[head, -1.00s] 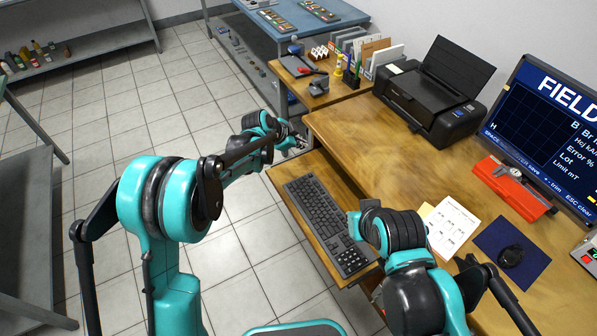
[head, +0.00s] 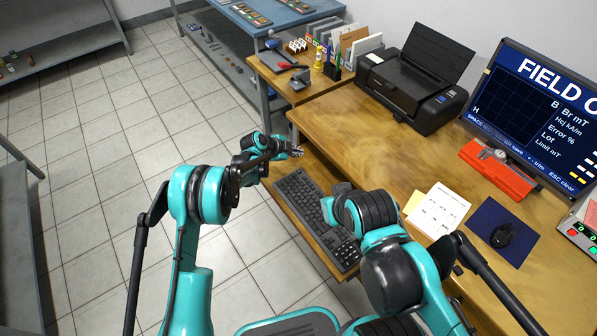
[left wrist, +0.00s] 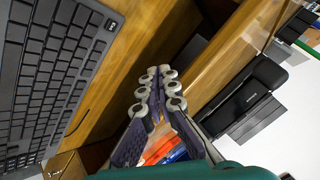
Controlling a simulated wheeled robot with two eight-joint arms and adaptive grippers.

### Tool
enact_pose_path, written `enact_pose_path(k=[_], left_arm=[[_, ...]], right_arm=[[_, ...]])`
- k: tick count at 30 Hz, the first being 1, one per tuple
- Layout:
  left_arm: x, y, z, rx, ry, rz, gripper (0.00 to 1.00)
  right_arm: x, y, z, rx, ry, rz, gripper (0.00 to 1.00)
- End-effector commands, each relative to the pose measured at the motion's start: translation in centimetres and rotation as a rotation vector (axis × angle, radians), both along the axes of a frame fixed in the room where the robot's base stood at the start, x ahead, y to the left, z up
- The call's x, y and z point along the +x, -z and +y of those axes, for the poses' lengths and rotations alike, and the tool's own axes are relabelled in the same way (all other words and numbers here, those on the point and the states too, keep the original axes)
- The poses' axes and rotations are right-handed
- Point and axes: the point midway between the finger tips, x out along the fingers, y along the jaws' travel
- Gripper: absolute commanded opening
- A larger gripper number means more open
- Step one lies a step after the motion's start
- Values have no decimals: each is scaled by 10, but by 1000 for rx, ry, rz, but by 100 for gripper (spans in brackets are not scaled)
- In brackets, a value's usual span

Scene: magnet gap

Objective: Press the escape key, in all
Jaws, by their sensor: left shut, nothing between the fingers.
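The dark keyboard (head: 308,206) lies on a low wooden shelf in front of the desk. It fills the left side of the left wrist view (left wrist: 48,75). A corner key with a white mark (left wrist: 112,26) shows there; it looks like the escape key, but its label is too small to read. My left gripper (head: 297,152) is beyond the keyboard's far end, apart from it. In the left wrist view its fingertips (left wrist: 158,72) are together and empty, to the right of the keyboard corner. My right arm covers part of the keyboard; its gripper is hidden.
The monitor (head: 535,110) shows "ESC clear" at its lower edge. The desk edge rises beside the keyboard shelf.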

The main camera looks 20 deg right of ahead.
Motion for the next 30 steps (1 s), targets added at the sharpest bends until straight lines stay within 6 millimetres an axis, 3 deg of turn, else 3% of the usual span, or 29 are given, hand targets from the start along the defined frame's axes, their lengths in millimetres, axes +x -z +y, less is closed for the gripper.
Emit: enact_pose_path(k=[8, 22, 30], left_arm=[[0, 17, 0, 0, -1, 1, 0], [0, 80, 0, 0, -2, 0, 0], [0, 88, 0, 0, -1, 1, 0]], right_arm=[[0, 9, 0, 0, 0, 0, 0], [0, 41, 0, 0, 0, 0, 0], [0, 45, 0, 0, 0, 0, 0]])
